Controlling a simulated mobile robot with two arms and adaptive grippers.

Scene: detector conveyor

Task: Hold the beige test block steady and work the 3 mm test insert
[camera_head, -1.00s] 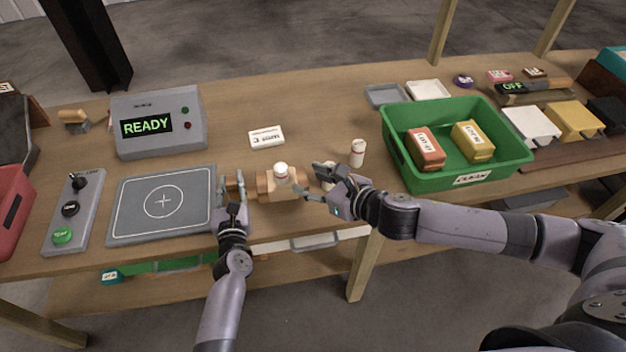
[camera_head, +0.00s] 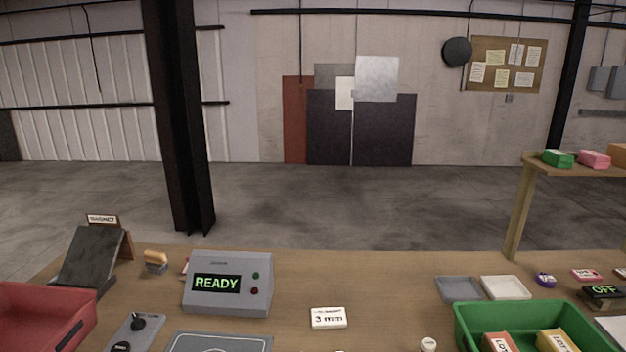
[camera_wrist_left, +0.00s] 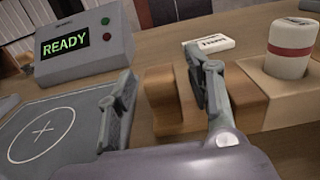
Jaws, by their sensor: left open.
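The beige test block (camera_wrist_left: 272,92) stands at the right of the left wrist view, with a brown wooden part (camera_wrist_left: 162,97) on its left side. A white cylinder with a red band (camera_wrist_left: 290,48) stands upright in the top of the block. My left gripper (camera_wrist_left: 159,62) is open. One finger is left of the brown part and the other overlaps it in the picture; I cannot tell whether they touch. In the head view the block and both grippers are below the picture's edge. A white card reading 3 mm (camera_head: 328,318) lies on the table.
The READY detector box (camera_head: 228,284) stands behind the grey plate (camera_head: 220,343). A red bin (camera_head: 45,318) is at left. A green bin (camera_head: 530,318) holds LOT boxes at right, with two shallow trays behind it. A white vial top (camera_head: 428,344) shows at the lower edge.

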